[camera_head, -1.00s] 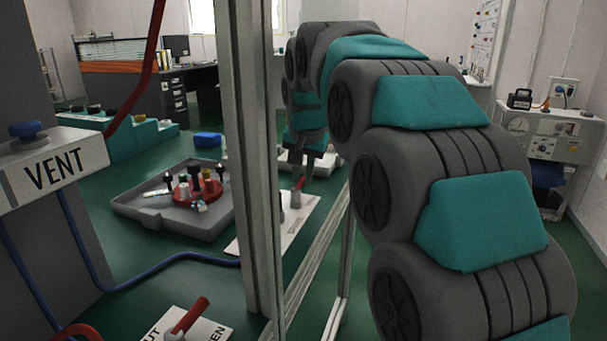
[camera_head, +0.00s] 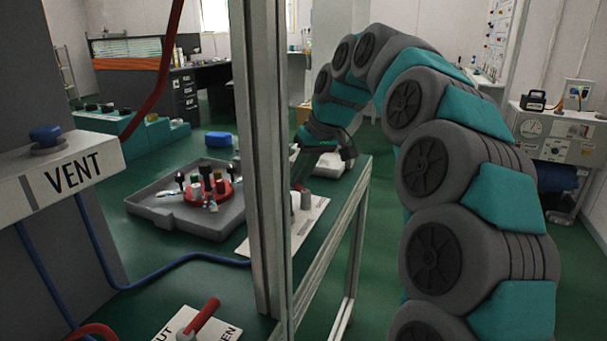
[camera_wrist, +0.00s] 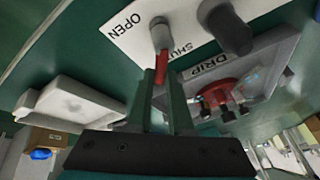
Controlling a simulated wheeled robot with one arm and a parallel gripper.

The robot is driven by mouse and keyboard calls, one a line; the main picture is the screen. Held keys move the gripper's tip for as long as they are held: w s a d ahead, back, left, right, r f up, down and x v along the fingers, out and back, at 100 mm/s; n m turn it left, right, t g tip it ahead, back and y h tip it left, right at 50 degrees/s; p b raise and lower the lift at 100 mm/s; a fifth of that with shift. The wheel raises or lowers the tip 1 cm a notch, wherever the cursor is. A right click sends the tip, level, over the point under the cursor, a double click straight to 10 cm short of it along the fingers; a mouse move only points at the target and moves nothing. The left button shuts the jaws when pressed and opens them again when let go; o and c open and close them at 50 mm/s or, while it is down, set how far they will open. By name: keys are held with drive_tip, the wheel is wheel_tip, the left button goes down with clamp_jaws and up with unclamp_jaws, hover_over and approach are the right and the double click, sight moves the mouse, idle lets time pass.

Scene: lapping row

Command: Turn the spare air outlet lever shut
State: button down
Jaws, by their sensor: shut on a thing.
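In the wrist view a lever with a grey hub and red handle (camera_wrist: 161,68) stands on a white plate (camera_wrist: 125,42) marked OPEN and SHUT. Its handle points toward my gripper, near the word SHUT; OPEN is on the other side of the hub. My gripper (camera_wrist: 161,88) is shut on the red handle, one finger on each side. In the head view the same plate (camera_head: 316,208) shows right of the post, and the post partly hides my gripper and the handle. Which outlet the lever serves cannot be read.
A dark grey knob (camera_wrist: 228,30) stands near the hub. A grey tray (camera_head: 160,210) marked DRIP holds a red carousel. A pale block (camera_head: 329,165) is behind. A second red lever (camera_head: 203,316) is at the front. An upright post (camera_head: 262,150) stands between camera and gripper.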

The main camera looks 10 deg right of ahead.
drive_tip(key=n, duration=0.1)
drive_tip(key=a+n+g+y, duration=0.1)
drive_tip(key=n, duration=0.1)
drive_tip(key=shift+s+n, duration=0.15)
drive_tip(key=shift+n, duration=0.15)
drive_tip(key=shift+s+a+n+g+p, duration=0.2)
drive_tip(key=shift+n+g, duration=0.2)
drive_tip(key=shift+n, duration=0.45)
drive_tip(key=shift+s+a+n+g+p, duration=0.15)
drive_tip(key=shift+n+g, duration=0.25)
drive_tip(key=shift+n, duration=0.45)
drive_tip(key=c, duration=0.8)
unclamp_jaws()
drive_tip(key=shift+c, duration=0.2)
drive_tip(key=shift+r, duration=0.1)
